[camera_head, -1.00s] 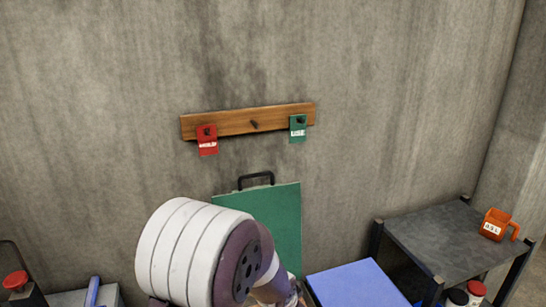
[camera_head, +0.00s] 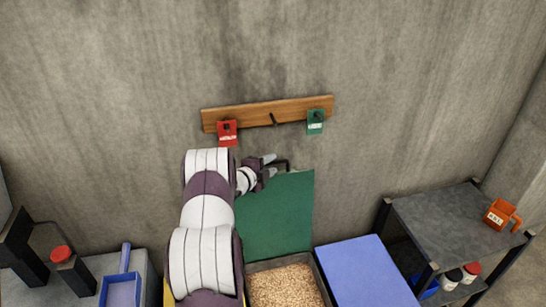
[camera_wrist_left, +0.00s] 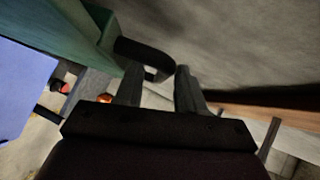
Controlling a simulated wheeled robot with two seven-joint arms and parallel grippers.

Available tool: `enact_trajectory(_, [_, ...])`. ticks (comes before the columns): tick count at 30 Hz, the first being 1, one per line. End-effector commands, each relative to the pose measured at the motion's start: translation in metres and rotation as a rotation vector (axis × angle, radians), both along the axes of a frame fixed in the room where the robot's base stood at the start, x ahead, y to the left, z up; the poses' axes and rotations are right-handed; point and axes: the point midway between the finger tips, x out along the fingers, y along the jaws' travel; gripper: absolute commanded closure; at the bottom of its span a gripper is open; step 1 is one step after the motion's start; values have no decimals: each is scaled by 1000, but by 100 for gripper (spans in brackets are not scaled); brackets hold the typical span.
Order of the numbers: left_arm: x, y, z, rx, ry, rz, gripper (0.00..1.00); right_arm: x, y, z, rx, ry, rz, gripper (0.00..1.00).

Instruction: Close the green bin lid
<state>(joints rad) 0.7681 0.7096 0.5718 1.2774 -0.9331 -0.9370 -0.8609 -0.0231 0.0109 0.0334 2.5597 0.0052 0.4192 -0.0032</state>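The green bin lid (camera_head: 278,212) stands raised against the wall, behind the open bin of grain (camera_head: 285,287). A black handle (camera_head: 286,165) is on its top edge and is partly hidden by my gripper. My left gripper (camera_head: 272,166) is at this handle, just above the lid's top edge. In the left wrist view, the fingers (camera_wrist_left: 160,85) are apart, with the handle (camera_wrist_left: 152,60) right ahead of their tips. I cannot tell whether they touch it. The lid also shows there at the upper left (camera_wrist_left: 75,35). My right gripper is not in view.
A closed blue lid (camera_head: 365,280) is right of the grain bin. A wooden rail (camera_head: 255,117) with a red tag (camera_head: 227,132) and a green tag (camera_head: 315,122) hangs above. A dark shelf (camera_head: 450,225) with an orange cup (camera_head: 499,215) stands right. A blue scoop (camera_head: 121,290) lies left.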

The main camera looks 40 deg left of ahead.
Motion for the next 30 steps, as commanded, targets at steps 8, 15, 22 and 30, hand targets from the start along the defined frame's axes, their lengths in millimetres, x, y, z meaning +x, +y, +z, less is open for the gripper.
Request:
enact_trajectory(8, [21,1,-5,-1,0,1,61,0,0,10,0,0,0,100])
enact_trajectory(15, [22,1,-5,-2,0,1,61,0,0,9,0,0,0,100])
enact_trajectory(22, [21,1,-5,-2,0,2,100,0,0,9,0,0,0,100])
enact_trajectory(30, [23,-2,-9,20,-18,2,100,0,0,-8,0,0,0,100])
